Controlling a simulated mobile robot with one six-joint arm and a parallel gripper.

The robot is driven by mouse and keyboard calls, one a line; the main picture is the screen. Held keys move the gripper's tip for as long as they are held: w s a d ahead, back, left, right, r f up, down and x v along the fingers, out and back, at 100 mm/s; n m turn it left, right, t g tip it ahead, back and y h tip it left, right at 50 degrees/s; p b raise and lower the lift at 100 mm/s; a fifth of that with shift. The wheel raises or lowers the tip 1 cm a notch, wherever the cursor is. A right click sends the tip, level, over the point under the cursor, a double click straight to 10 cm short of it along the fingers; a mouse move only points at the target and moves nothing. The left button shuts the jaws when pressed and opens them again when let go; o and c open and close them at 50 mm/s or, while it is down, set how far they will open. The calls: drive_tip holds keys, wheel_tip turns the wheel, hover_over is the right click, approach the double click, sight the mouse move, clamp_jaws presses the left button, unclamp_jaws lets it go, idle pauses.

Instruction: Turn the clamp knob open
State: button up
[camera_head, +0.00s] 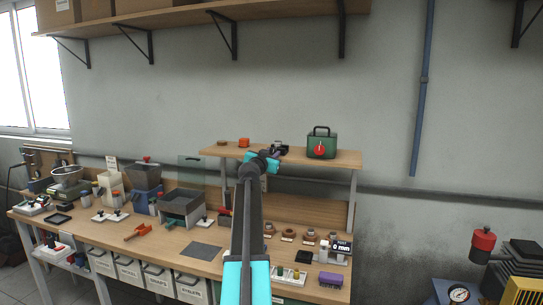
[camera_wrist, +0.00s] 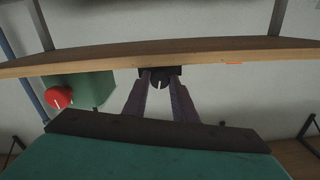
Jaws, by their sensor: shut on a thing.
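In the wrist view, a dark round clamp knob (camera_wrist: 160,85) with a pale pointer mark sits at a dark block against the wooden shelf edge. My gripper (camera_wrist: 161,79) has its two fingers on either side of the knob and is shut on it. The fingertips partly hide the knob's sides. In the head view my gripper (camera_head: 279,149) is at the raised shelf, left of the green box; the knob itself is too small and covered to make out there.
The raised shelf (camera_head: 344,158) carries a green box (camera_head: 327,142) with a red knob (camera_head: 319,149), also in the wrist view (camera_wrist: 59,97), and an orange item (camera_head: 244,142). The workbench (camera_head: 165,243) below is crowded with machines and small parts. Wall space above the shelf is clear.

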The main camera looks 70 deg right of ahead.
drive_tip(key=shift+f+n+b, duration=0.15)
drive_tip(key=shift+n+b, duration=0.15)
drive_tip(key=shift+b, duration=0.05)
drive_tip(key=shift+n+b, duration=0.4)
drive_tip(key=shift+b, duration=0.1)
drive_tip(key=shift+n+b, duration=0.4)
drive_tip(key=shift+n, duration=0.2)
drive_tip(key=o, duration=1.1)
drive_tip(key=shift+c, duration=0.2)
drive_tip(key=shift+a, duration=0.15)
drive_tip(key=a+b, duration=0.3)
drive_tip(key=a, duration=1)
drive_tip(key=shift+s+a, duration=0.25)
drive_tip(key=shift+s, duration=0.2)
